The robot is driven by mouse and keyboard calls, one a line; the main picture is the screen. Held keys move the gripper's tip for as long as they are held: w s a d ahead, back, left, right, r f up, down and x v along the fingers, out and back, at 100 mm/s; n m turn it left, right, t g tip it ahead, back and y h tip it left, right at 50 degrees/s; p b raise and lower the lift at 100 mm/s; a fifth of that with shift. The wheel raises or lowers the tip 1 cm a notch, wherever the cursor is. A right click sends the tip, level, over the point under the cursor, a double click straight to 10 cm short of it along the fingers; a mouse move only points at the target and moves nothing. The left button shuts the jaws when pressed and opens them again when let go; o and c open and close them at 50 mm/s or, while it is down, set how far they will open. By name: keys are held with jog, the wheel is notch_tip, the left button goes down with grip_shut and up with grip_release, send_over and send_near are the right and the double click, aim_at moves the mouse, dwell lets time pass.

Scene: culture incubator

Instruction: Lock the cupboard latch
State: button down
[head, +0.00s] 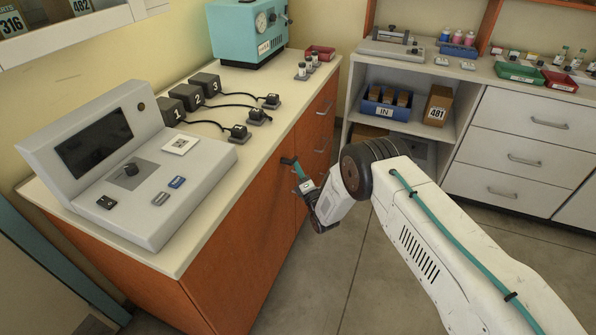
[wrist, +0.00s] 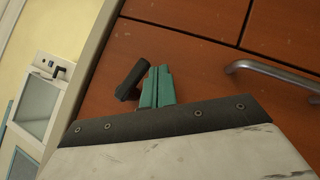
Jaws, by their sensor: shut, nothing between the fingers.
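The cupboard (head: 235,245) has orange-brown fronts under a pale worktop. A short black latch handle (head: 288,160) sits high on its front, near a door seam. In the wrist view the latch (wrist: 129,82) is a dark bar lying at a slant against the orange panel. My gripper (head: 298,170) is at the cupboard front, just beside the latch. In the wrist view its teal fingers (wrist: 157,87) are shut together with nothing between them. They lie right of the black bar, very close to it; I cannot tell whether they touch. The latch's mounting is hidden.
A grey console (head: 130,165), numbered black boxes (head: 190,95) with cables and a teal machine (head: 248,35) stand on the worktop. A metal drawer handle (wrist: 270,72) projects right of my fingers. A white drawer unit (head: 530,120) stands at the back right. Floor is open before the cupboard.

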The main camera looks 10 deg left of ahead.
jog(key=s+d+f, duration=0.4)
jog(key=d+f, duration=0.2)
jog(key=f, duration=0.4)
jog(key=shift+s+d+f, duration=0.2)
jog(key=shift+f, duration=0.15)
